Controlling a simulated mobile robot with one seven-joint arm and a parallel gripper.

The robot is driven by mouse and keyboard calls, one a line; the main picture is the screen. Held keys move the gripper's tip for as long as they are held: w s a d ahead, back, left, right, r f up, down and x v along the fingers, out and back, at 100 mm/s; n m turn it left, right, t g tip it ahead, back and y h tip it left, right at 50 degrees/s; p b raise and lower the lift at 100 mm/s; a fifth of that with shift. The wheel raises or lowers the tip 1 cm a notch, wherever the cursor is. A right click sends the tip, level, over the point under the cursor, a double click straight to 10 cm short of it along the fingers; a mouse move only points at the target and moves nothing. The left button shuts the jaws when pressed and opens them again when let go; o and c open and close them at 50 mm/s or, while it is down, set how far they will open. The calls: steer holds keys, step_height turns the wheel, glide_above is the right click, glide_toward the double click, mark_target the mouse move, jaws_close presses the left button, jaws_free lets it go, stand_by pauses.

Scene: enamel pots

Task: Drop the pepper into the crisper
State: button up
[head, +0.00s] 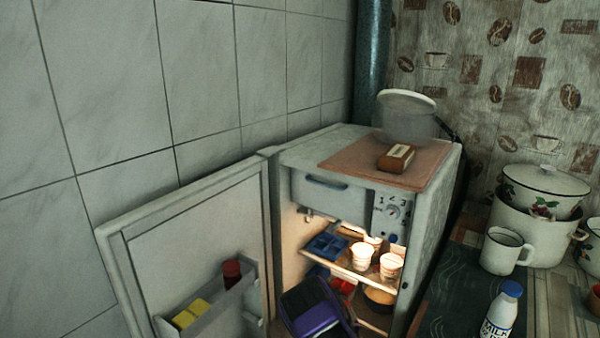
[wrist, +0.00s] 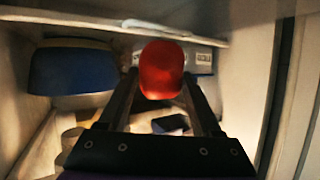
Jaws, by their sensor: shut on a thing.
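A smooth red pepper (wrist: 162,68) is held between the two dark fingers of my gripper (wrist: 161,84) in the wrist view. In the head view my purple and black wrist (head: 318,308) reaches into the open fridge (head: 345,140), and its fingertips are hidden. A red patch (head: 343,286) shows just beyond it, but I cannot tell whether this is the pepper. I cannot make out the crisper for certain in either view.
The fridge door (head: 190,260) stands open at left. A shelf (head: 335,258) carries a blue tray (head: 326,246) and several white cups (head: 390,265). In the wrist view a rounded blue object (wrist: 75,72) lies left of the pepper, and a dark blue box (wrist: 170,124) lies lower down.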

steer(key=o, duration=1.5)
steer(key=p+v, duration=0.3)
steer(key=v, duration=1.4)
steer(key=shift+s+r, duration=0.15)
